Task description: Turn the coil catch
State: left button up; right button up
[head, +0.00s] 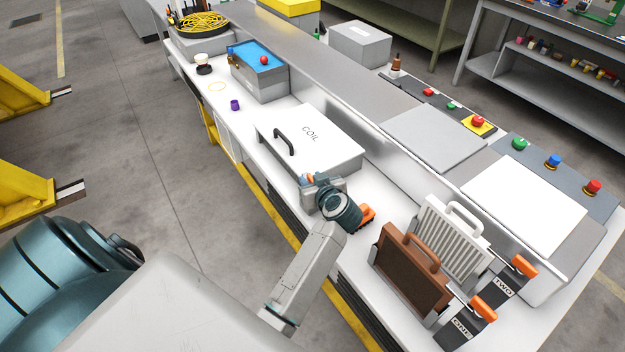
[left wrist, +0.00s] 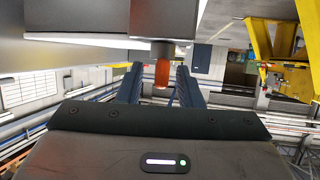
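The coil box (head: 325,139) is a white case marked COIL with a black handle on its lid, lying on the white bench. Its catch appears as a small orange knob (left wrist: 162,73) under a dark stem in the left wrist view. My left gripper (head: 308,180) is at the box's near end, and its arm hides part of that end in the head view. In the left wrist view, my left gripper's dark blue fingers (left wrist: 160,84) stand apart on both sides of the knob, with gaps visible. My right gripper is not in view.
A brown panel (head: 408,272) and a white ribbed panel (head: 453,240) stand upright near the bench's front. Orange-topped posts marked ONE (head: 465,324) and TWO (head: 507,284) stand beside them. A blue-topped box (head: 259,73) sits further back. A raised ledge runs along the bench's right side.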

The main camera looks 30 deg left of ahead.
pick_arm(q)
jog(key=shift+r, duration=0.1)
grip_shut()
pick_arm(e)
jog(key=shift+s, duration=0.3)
